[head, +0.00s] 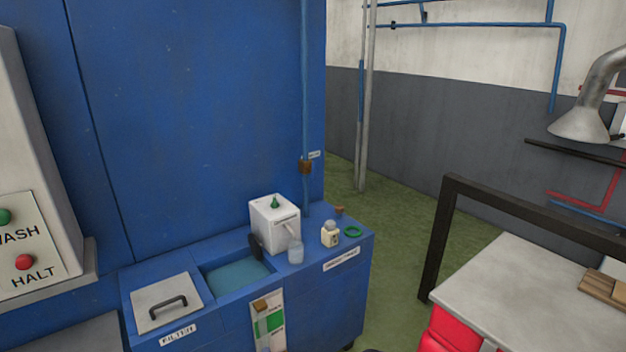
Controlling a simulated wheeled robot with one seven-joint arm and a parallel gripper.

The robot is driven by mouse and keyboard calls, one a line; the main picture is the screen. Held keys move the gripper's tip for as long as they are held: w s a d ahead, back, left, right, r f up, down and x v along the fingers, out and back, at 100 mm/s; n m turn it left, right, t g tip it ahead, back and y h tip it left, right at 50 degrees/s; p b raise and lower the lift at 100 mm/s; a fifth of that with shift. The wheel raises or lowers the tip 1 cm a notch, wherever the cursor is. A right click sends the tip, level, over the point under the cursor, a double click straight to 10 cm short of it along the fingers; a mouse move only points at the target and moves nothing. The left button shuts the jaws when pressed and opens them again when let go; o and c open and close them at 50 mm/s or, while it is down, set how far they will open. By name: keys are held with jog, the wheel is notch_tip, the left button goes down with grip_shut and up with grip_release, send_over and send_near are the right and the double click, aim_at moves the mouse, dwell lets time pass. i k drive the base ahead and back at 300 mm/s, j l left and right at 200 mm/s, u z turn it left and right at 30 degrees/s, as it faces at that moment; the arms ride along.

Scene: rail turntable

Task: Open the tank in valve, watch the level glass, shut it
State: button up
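A blue tank unit (350,262) with an open basin of blue-green liquid (237,274) stands at the lower middle. A blue pipe (305,90) runs down behind it. A brown fitting (305,167) sits on the pipe beside a small tag (315,154); it may be the tank in valve, but the tag is too small to read and I cannot tell its position. A pale upright panel (268,322) with a green band and a brown piece at its top is on the tank's front; it may be the level glass. My gripper is not in view.
A white box (275,222) with a green knob, a clear cup (295,252), a small bottle (330,234) and a green ring (352,231) stand on the tank top. A lid (165,302) marked FILTER is left. A framed bench (500,285) stands right; green floor lies between.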

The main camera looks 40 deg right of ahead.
aim_at(313, 170)
jog(key=i+l+u, duration=0.2)
jog(key=i+l, duration=1.15)
